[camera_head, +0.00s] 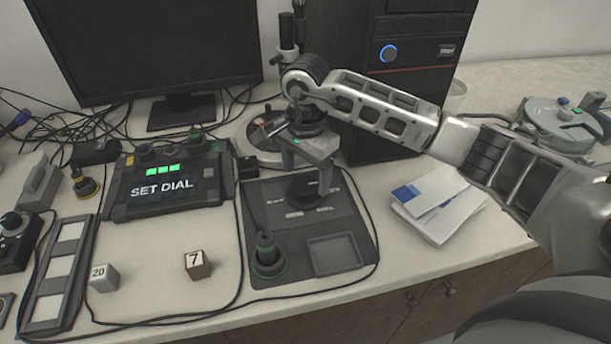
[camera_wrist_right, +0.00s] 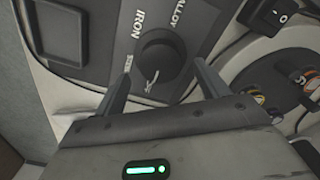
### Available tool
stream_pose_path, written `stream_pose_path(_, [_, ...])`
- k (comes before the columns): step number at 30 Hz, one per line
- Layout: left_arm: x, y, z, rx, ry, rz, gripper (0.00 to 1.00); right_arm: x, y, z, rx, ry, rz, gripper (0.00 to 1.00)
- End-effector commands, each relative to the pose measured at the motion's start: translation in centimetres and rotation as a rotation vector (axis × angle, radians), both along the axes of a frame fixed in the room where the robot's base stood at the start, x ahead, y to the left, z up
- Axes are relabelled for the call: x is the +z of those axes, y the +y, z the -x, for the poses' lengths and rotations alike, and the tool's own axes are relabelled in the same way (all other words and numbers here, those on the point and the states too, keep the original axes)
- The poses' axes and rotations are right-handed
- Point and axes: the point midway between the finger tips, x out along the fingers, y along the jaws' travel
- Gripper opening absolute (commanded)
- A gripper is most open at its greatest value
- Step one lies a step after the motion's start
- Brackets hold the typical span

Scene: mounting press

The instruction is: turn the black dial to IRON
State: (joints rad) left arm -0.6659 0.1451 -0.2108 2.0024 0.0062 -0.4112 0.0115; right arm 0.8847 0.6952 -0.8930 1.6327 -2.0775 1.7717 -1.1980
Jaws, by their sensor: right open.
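The black dial (camera_head: 304,188) stands on a dark control panel (camera_head: 262,205), partly hidden under my right gripper (camera_head: 312,178). In the right wrist view the round dial (camera_wrist_right: 160,56) sits between the two fingers of the open gripper (camera_wrist_right: 162,88), with no clear contact visible. Labels reading IRON (camera_wrist_right: 137,36) and ALLOY (camera_wrist_right: 182,18) are printed around it, and a smaller one lies near the left fingertip. A pale mark shows on the dial's near side; its exact setting is hard to tell. A display (camera_head: 168,181) reads SET DIAL. My left gripper is not in view.
A green-ringed lever (camera_head: 267,258) and a square recess (camera_head: 335,254) are on the panel's front. Numbered blocks (camera_head: 198,265) stand to the left. White boxes (camera_head: 438,205) lie to the right. A computer tower (camera_head: 400,70) stands behind my right arm. Cables cross the table.

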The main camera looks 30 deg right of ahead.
Motion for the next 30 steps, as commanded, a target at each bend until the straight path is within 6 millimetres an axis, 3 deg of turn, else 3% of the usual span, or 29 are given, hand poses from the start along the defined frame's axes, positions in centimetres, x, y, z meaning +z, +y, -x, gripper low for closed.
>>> stream_pose_path(6, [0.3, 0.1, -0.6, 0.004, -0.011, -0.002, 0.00, -2.3, 0.1, 0.0, 0.000, 0.002, -0.002, 0.73])
stream_pose_path(16, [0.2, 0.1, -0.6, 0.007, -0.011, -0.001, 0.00, -2.7, 0.0, 0.0, 0.001, -0.001, 0.000, 0.73])
stream_pose_path(17, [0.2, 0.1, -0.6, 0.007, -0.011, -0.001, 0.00, -2.7, 0.0, 0.0, 0.001, -0.001, -0.001, 0.71])
stream_pose_path(21, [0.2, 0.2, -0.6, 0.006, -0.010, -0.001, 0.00, -2.6, 0.0, 0.0, 0.001, -0.001, -0.001, 0.32])
stream_pose_path(30, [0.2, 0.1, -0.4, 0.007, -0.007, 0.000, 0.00, -2.6, 0.0, 0.0, -0.016, -0.001, -0.001, 0.29])
